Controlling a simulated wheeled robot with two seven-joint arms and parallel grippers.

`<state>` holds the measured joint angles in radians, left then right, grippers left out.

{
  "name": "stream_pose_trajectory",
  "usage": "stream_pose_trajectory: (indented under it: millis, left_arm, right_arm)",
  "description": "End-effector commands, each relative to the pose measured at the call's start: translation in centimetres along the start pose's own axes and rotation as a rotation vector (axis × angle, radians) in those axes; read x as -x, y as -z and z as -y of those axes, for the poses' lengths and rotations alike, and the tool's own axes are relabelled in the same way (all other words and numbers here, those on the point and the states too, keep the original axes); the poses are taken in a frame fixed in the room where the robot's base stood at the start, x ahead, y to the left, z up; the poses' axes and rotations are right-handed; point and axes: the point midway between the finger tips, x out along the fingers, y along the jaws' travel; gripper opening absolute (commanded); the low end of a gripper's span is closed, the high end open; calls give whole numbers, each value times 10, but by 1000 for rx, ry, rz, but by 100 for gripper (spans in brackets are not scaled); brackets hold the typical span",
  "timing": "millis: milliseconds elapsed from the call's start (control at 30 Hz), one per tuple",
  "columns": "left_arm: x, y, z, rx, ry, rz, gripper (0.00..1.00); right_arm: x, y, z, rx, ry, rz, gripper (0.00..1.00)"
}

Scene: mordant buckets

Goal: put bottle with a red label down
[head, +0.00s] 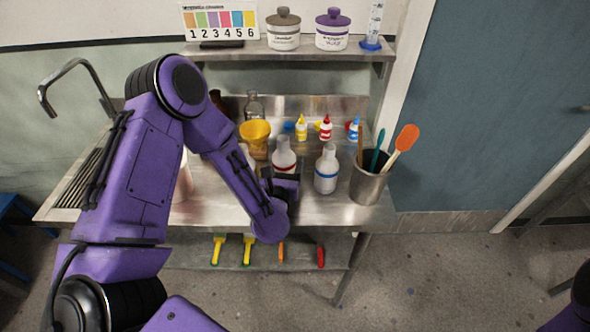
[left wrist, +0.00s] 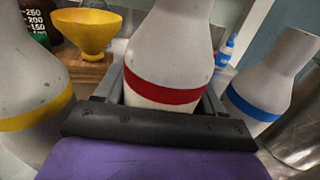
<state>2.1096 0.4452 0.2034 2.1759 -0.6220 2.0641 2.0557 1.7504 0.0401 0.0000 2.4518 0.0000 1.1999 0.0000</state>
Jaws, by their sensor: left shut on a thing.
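The bottle with a red label (head: 284,154) is pale grey with a red band and looks upright over the metal counter (head: 330,208). In the left wrist view the bottle (left wrist: 170,58) rises between the fingers of my left gripper (left wrist: 165,105), which is shut on it around the red band. My left gripper (head: 285,180) partly covers its lower body in the head view. Its base is hidden, so I cannot tell whether it touches the counter. My right gripper is not in view; only a bit of that arm shows at the lower right.
A blue-banded bottle (head: 326,170) stands close on the right, and a yellow-banded bottle (left wrist: 35,105) close on the left. A steel cup (head: 368,184) with utensils stands further right. A yellow funnel (head: 255,131) and small squeeze bottles (head: 326,128) are behind.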

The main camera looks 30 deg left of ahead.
Motion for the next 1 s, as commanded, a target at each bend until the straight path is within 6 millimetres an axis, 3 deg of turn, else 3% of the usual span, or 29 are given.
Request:
stream_pose_trajectory:
  millis: [33,67,467,500,567,833,933,1000]
  left_arm:
    - [1,20,-4,-6,-6,-4,28]
    - [1,23,-6,-5,-9,-4,28]
    - [1,26,-8,-2,-14,-3,28]
    - [2,25,-8,-2,-14,-3,75]
    - [2,24,-8,-3,-14,-3,94]
    - [2,24,-9,-3,-15,-4,94]
    - [2,15,-9,-3,-15,-3,94]
    - [15,25,-8,-3,-13,-5,94]
  right_arm:
    - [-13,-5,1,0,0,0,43]
    - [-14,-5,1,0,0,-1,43]
    - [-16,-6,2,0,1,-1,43]
    - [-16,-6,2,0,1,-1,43]
    - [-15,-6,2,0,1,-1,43]
    - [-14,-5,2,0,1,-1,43]
    - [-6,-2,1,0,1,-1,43]
    - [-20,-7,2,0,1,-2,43]
